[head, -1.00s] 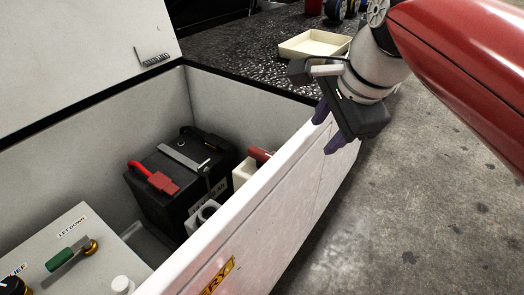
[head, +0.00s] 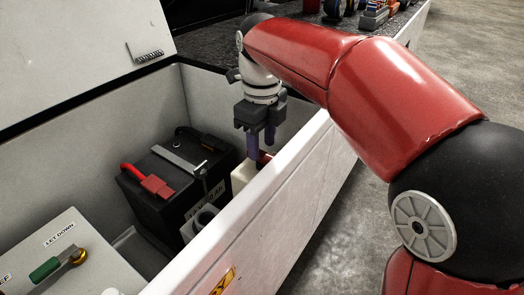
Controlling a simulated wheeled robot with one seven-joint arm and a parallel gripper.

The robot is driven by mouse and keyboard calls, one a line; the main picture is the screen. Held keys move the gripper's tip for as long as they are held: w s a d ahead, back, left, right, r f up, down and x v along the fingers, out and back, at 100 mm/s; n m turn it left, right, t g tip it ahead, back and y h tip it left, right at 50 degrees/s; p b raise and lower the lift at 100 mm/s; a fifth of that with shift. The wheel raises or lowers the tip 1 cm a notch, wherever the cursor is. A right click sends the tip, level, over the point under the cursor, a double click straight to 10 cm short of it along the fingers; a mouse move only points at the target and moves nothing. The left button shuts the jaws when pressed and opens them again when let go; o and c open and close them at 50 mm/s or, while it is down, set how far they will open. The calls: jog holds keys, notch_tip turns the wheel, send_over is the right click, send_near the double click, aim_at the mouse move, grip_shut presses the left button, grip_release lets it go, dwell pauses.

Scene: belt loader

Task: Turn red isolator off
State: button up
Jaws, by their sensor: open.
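The red isolator (head: 264,157) sits on a cream block (head: 243,174) beside the battery, inside the open compartment. Only a small part of its red handle shows, as my gripper and the white front wall hide the rest. My gripper (head: 261,156) points down into the compartment, right above the isolator. Its purple fingers are open and close to the red handle. I cannot tell whether they touch it or stand around it.
A black battery (head: 165,210) with a red terminal clamp (head: 156,187) stands to the left. The compartment's white front wall (head: 262,210) rises close to my gripper. A grey panel (head: 40,225) with a green-handled lever (head: 45,268) is at lower left. The lid (head: 75,50) stands open.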

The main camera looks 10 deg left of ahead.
jog(key=shift+f, duration=1.15)
grip_shut()
